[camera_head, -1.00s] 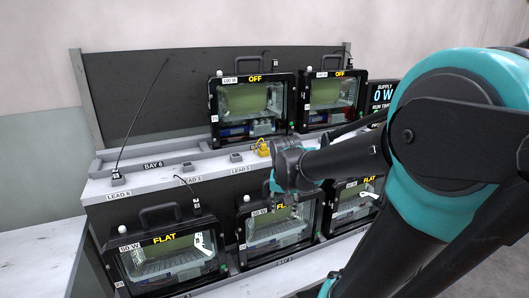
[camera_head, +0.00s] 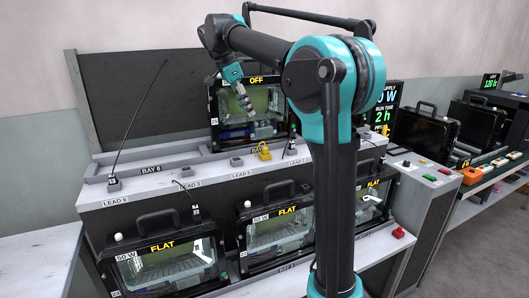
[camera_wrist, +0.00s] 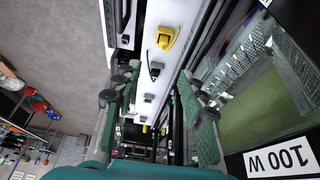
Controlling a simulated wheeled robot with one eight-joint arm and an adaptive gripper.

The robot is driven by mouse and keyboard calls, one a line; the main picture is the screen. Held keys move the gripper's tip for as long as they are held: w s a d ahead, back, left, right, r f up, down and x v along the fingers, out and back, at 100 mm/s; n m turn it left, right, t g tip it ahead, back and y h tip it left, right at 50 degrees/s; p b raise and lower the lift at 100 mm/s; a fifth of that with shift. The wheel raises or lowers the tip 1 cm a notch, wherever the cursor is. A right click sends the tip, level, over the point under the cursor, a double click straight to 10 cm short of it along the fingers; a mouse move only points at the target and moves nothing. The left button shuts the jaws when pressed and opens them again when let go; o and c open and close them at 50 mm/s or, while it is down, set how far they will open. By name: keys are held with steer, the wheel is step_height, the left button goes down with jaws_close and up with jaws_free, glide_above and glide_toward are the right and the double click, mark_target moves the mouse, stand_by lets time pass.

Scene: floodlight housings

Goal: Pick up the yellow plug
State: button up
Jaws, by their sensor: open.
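The yellow plug (camera_head: 264,151) sits on the white ledge between the two rows of housings in the head view. In the wrist view it shows (camera_wrist: 172,38) beyond the fingertips, towards the top. My gripper (camera_head: 246,104) is open and empty. In the head view it appears above and a little left of the plug, in front of an upper housing marked OFF. In the wrist view the two fingers of my gripper (camera_wrist: 160,92) are spread apart with nothing between them. The gripper does not touch the plug.
Upper housing (camera_head: 262,79) stands behind the ledge. Lower housings marked FLAT (camera_head: 168,262) stand in front. Small grey sockets (camera_head: 237,161) and thin cables line the ledge (camera_head: 215,178). The air above the ledge's left part is mostly clear.

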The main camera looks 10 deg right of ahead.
glide_above(265, 147)
steer(key=s+a, duration=0.1)
steer(key=a, duration=0.2)
step_height(265, 147, down, 11)
steer(key=shift+x, duration=2.7)
steer(key=shift+w+d+r, duration=0.1)
steer(key=shift+w+d, duration=0.05)
steer(key=shift+d, duration=0.05)
jaws_close()
